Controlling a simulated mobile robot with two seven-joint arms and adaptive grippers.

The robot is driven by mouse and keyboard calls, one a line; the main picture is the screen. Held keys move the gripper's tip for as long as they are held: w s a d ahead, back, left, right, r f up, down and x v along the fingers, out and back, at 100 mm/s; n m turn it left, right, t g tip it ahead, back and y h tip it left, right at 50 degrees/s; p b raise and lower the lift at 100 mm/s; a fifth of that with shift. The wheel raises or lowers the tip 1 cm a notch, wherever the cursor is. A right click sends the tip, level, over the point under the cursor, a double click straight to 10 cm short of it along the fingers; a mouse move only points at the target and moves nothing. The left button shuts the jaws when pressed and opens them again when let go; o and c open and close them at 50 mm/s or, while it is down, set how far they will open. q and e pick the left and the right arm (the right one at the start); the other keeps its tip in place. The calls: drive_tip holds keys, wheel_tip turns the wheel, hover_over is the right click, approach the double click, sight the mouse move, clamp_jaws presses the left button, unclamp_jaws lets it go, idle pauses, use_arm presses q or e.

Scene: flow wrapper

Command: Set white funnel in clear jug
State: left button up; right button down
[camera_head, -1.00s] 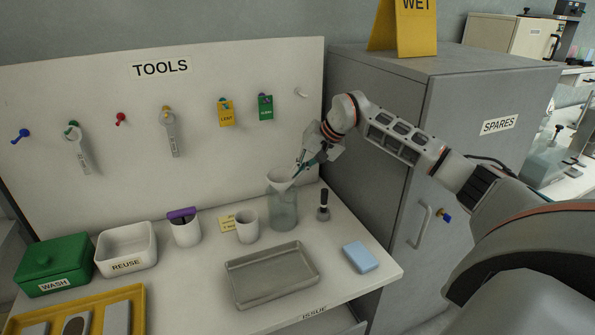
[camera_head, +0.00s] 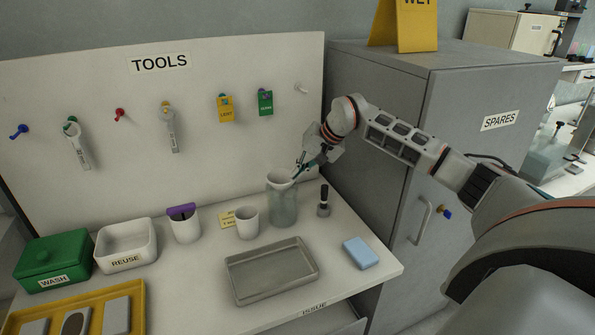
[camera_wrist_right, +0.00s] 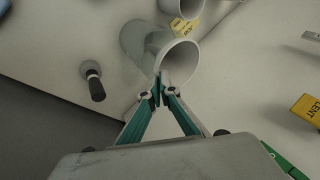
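The white funnel (camera_head: 281,176) is at the mouth of the clear jug (camera_head: 284,207), with its wide rim up; how far its spout reaches down is hard to see. The jug stands upright on the bench. My right gripper (camera_head: 296,172) reaches in from the right at the funnel's rim. In the right wrist view, the fingertips (camera_wrist_right: 160,84) are close together on the near edge of the funnel (camera_wrist_right: 180,64), with the jug (camera_wrist_right: 143,42) behind it. My left gripper is not in view.
A dark-handled tool (camera_head: 323,203) stands close right of the jug, and a white cup (camera_head: 247,224) stands to its left. A grey tray (camera_head: 270,272) and blue block (camera_head: 361,253) lie in front. The grey cabinet (camera_head: 385,150) is beside the arm.

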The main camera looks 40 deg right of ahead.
drive_tip(key=shift+f, duration=0.8)
drive_tip(key=c, duration=2.2)
unclamp_jaws()
drive_tip(key=shift+c, duration=0.2)
drive_tip(key=shift+o, duration=0.3)
drive_tip(key=o, duration=0.5)
drive_tip(key=shift+c, duration=0.2)
